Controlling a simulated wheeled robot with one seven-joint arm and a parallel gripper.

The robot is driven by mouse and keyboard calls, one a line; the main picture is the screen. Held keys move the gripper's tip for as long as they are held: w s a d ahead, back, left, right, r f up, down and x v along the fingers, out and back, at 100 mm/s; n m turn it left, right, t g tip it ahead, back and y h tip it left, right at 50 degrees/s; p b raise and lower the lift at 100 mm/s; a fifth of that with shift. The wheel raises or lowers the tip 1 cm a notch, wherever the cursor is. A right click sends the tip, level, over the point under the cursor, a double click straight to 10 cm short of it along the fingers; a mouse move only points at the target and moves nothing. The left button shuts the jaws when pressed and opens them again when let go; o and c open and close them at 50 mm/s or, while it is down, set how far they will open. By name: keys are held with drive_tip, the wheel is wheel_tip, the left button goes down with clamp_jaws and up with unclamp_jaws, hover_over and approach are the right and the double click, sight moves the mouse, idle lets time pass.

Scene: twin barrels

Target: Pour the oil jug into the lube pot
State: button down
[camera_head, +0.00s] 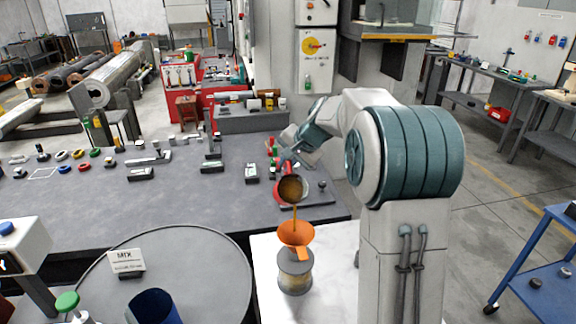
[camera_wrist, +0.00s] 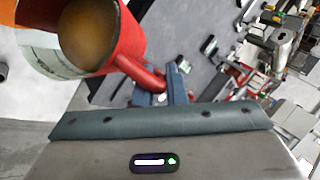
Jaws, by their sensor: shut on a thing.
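A red oil jug (camera_head: 291,189) is tilted in the head view, its round mouth showing brown oil. A thin brown stream (camera_head: 295,218) runs down from its lip into an orange funnel (camera_head: 296,233). The funnel sits on top of a grey pot (camera_head: 295,274), which I take for the lube pot; its inside is hidden. In the wrist view the jug (camera_wrist: 133,45) shows brown oil inside and a red handle (camera_wrist: 146,76). My gripper (camera_wrist: 165,92) is shut on that handle. In the head view the arm and jug partly hide the fingers.
The pot stands on a white surface (camera_head: 325,258). A round grey barrel top (camera_head: 205,275) at left carries a "MIX" sign (camera_head: 127,260) and a dark blue cup (camera_head: 154,306). A dark bench (camera_head: 60,208) with several small parts lies behind. A blue cart (camera_head: 545,275) stands at right.

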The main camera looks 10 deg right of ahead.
sight(290, 161)
drive_tip(key=shift+s+r+t+b, duration=0.65)
drive_tip(key=shift+r+t+b, duration=0.4)
drive_tip(key=shift+b, duration=2.2)
drive_tip(key=shift+s+r+n+t+b, duration=0.4)
drive_tip(key=shift+s+r+t+b, duration=0.5)
drive_tip(key=shift+b, duration=2.5)
drive_tip(key=shift+s+r+n+t+y+b, duration=0.35)
drive_tip(key=shift+s+t+b, duration=0.35)
drive_tip(key=shift+b, duration=2)
drive_tip(key=shift+s+r+n+t+y+b, duration=0.15)
drive_tip(key=shift+s+r+t+b, duration=0.45)
drive_tip(key=shift+b, duration=2.05)
